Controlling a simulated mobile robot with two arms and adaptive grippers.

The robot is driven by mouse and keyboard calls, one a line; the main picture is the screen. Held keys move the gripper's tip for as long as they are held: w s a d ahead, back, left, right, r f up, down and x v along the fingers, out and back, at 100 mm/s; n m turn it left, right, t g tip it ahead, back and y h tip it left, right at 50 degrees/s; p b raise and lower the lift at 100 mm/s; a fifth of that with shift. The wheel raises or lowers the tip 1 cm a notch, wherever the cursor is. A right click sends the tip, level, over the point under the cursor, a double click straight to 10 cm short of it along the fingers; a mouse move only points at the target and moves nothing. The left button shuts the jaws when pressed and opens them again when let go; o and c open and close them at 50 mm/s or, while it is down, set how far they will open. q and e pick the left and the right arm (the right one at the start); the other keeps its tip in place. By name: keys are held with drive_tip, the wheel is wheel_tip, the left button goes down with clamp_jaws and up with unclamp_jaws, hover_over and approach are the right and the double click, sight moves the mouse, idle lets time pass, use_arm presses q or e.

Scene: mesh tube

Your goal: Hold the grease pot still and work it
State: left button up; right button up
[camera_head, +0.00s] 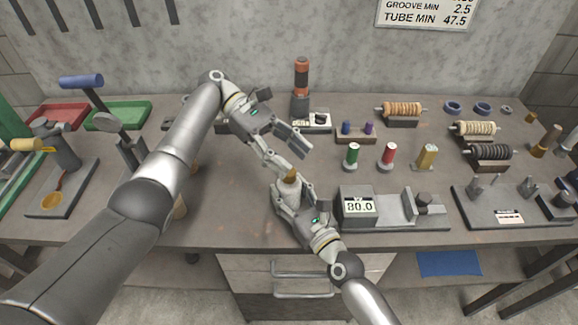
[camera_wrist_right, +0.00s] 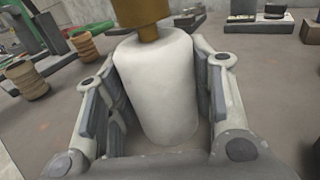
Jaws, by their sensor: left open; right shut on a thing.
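The grease pot (camera_wrist_right: 155,85) is a pale white, rounded body with a brass-coloured top (camera_wrist_right: 140,12). In the head view the pot (camera_head: 289,189) stands near the middle front of the bench, its brass top (camera_head: 291,175) uppermost. My right gripper (camera_head: 290,195) is shut on the pot's body, one finger on each side, as the right wrist view also shows (camera_wrist_right: 160,125). My left gripper (camera_head: 290,150) is open and empty, above and behind the pot, with its fingers spread. One left finger reaches down close to the brass top; I cannot tell whether it touches.
A gauge block reading 30.0 (camera_head: 358,207) stands just right of the pot. Green (camera_head: 351,157), red (camera_head: 388,156) and brass (camera_head: 427,157) pieces stand behind it. A grey fixture (camera_head: 510,212) is at right. Bare bench lies left of the pot.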

sight(289, 175)
use_arm(q)
wheel_tip(289, 175, up, 5)
drive_tip(key=shift+f, duration=0.1)
drive_tip(key=shift+a, duration=0.1)
idle(0.3)
drive_tip(key=shift+w+a+t, duration=0.2)
drive_tip(key=shift+a+t, duration=0.05)
drive_tip(key=shift+t, duration=0.05)
drive_tip(key=shift+a+f+n+t+y, duration=0.6)
drive_tip(key=shift+a+n+t+y, duration=0.4)
drive_tip(key=shift+a+n+t, duration=2.5)
drive_tip(key=shift+m, duration=0.5)
drive_tip(key=x, duration=1.1)
drive_tip(key=shift+w+f, duration=0.15)
drive_tip(key=shift+f, duration=0.15)
